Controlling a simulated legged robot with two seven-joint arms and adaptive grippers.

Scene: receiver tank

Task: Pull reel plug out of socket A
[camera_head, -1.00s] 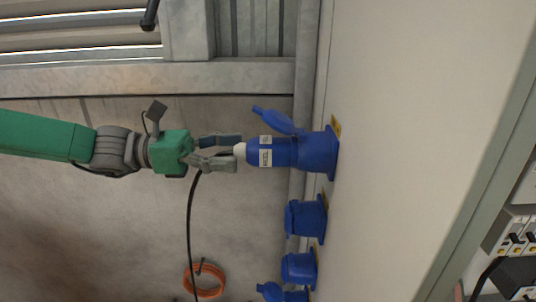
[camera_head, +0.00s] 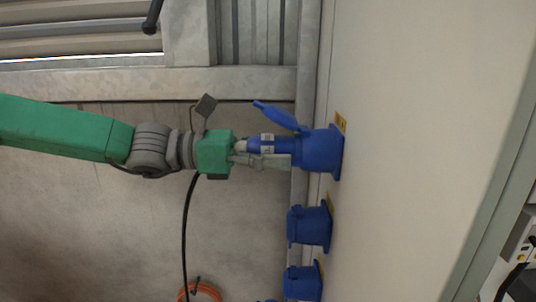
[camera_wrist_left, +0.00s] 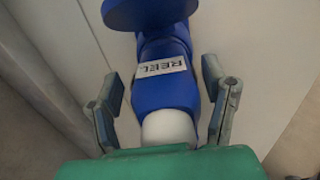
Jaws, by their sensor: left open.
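The blue reel plug (camera_head: 283,145) sits in the top blue socket (camera_head: 322,152) on the pale wall, its hinged lid (camera_head: 275,114) swung open. The plug has a white cable end and a label that reads REEL in the left wrist view (camera_wrist_left: 160,70). My left gripper (camera_head: 280,154) is around the plug, and one finger covers part of it in the head view. In the left wrist view, its fingers (camera_wrist_left: 162,85) stand open on both sides of the plug, with gaps. My right gripper is not in view.
More blue sockets with closed lids (camera_head: 311,226) (camera_head: 303,281) sit below on the same wall. A black cable (camera_head: 187,230) hangs below my left gripper. An orange cable coil (camera_head: 200,291) is at the bottom.

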